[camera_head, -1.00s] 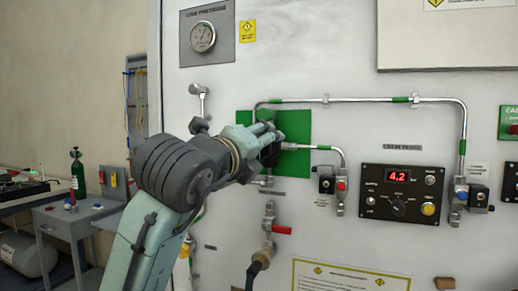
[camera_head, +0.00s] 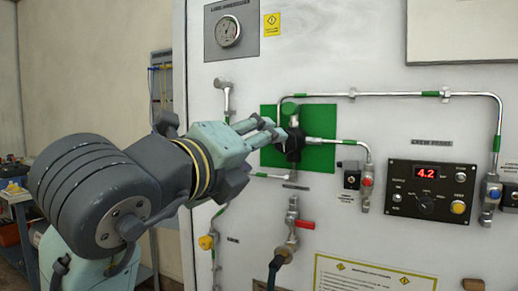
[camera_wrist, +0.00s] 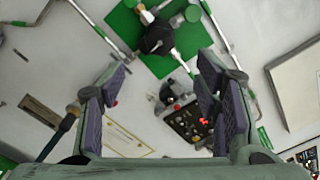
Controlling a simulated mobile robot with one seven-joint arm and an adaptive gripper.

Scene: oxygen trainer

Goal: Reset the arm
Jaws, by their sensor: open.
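My gripper (camera_head: 270,131) is open in front of the panel, pointing at a black regulator valve (camera_head: 294,144) with a green knob (camera_head: 289,108), mounted on a green square plate (camera_head: 322,118). In the wrist view my two padded fingers (camera_wrist: 162,95) are spread with nothing between them. The black valve (camera_wrist: 157,38) lies ahead of the fingertips near the top of that view, and it looks clear of both fingers. My arm extends from the lower left of the head view, bent and raised.
A metal pipe (camera_head: 392,94) runs right from the valve. A control box (camera_head: 433,190) reads 4.2. A gauge (camera_head: 228,31) is above, and a red-handled valve (camera_head: 304,224) is below. A cluttered bench (camera_head: 14,196) stands at far left.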

